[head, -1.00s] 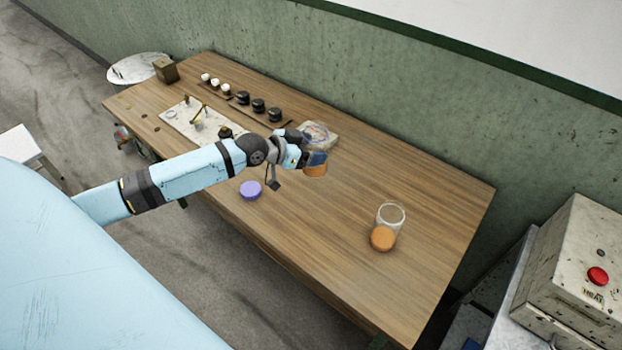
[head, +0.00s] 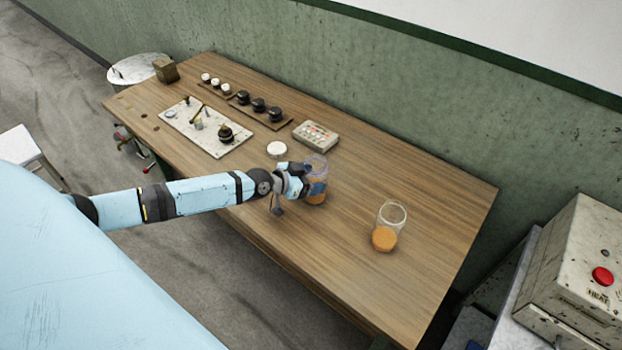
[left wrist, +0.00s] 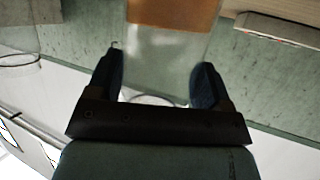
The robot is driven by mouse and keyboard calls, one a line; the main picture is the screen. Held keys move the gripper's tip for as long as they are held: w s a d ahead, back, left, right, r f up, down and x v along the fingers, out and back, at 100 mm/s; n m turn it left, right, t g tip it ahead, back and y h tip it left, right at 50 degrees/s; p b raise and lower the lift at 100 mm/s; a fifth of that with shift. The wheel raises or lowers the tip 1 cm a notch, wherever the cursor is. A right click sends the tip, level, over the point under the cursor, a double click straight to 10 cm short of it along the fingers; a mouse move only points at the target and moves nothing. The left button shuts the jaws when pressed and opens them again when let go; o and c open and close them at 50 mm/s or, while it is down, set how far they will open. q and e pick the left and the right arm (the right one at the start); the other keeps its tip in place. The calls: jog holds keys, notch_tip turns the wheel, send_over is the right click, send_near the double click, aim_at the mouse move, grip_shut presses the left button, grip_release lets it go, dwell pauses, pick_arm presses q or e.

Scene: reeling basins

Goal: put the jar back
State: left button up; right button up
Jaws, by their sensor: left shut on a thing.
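A clear glass jar (head: 318,163) with orange contents in its lower part is upright over the middle of the table. My left gripper (head: 306,184) is shut on it from the left side. In the left wrist view the jar's glass (left wrist: 160,55) is between the two fingers (left wrist: 155,85). I cannot tell whether its base touches the table. A second glass jar (head: 391,214) with orange contents stands apart on the table to the right. My right gripper is not in view.
The wooden table (head: 350,265) has a keypad box (head: 316,135) and a white disc (head: 277,149) behind my arm. A white board (head: 206,128) with fittings and several black and white knobs sit at the left. A machine with a red button (head: 602,277) stands at right.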

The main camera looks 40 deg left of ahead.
pick_arm(q)
jog(key=shift+f, duration=0.15)
jog(key=o, duration=1.1)
